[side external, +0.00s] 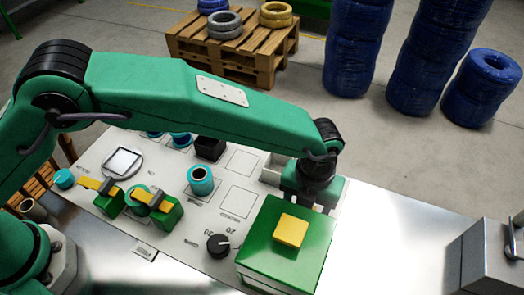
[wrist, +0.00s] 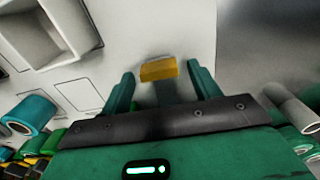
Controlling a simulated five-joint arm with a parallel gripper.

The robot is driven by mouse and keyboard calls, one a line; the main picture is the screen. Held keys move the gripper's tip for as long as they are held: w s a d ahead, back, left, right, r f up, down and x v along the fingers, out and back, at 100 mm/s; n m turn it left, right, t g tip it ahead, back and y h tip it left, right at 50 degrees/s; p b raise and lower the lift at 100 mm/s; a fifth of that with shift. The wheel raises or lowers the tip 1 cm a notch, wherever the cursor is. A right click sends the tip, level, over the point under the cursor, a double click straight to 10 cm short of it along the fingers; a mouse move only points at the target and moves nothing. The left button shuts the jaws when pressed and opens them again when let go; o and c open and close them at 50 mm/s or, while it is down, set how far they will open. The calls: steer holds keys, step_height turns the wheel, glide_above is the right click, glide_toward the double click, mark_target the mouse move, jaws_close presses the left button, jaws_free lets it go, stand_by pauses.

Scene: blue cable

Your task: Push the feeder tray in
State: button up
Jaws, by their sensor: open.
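No part is clearly marked as the feeder tray. A pale open-topped tray (side external: 271,170) stands at the panel's far edge, left of my gripper (side external: 318,205); it appears to be the grey-walled box at the upper left of the wrist view (wrist: 90,22). My gripper points down behind a green box with a yellow block on top; its tips are partly hidden there. In the wrist view my gripper (wrist: 162,85) has its two green fingers apart. A small yellow piece (wrist: 158,70) shows between them, with clear gaps at both sides. I cannot tell whether it belongs to the tray.
The green box (side external: 262,255) with its yellow block (side external: 291,230) stands close in front of my gripper. A teal ring (side external: 200,180), a black knob (side external: 218,246) and yellow-handled green clamps (side external: 156,205) are on the panel. Bare metal table (side external: 390,240) lies to the right.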

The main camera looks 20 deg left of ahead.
step_height(320, 180, up, 8)
stand_by(0.6)
steer(key=shift+w+a+r, duration=0.15)
steer(key=shift+a, duration=0.1)
steer(key=w+a+r+n+t, duration=0.1)
steer(key=a+r+n, duration=0.4)
steer(key=a, duration=0.3)
steer(key=a+r+n+h, duration=0.1)
steer(key=a+r+n, duration=0.45)
steer(key=a, duration=0.25)
steer(key=w+a+r+n+t, duration=0.1)
steer(key=a+r+n, duration=0.3)
steer(key=a+n, duration=0.3)
steer(key=s+a+n+t, duration=0.1)
steer(key=s+a+n, duration=0.6)
steer(key=a+n, duration=0.2)
steer(key=s+a+n+t+y, duration=0.1)
steer(key=s+a+n+t, duration=0.1)
steer(key=s+a+n, duration=0.6)
steer(key=a+n, duration=0.1)
steer(key=a, duration=0.4)
steer(key=shift+s+t, duration=0.2)
steer(key=shift+t, duration=0.1)
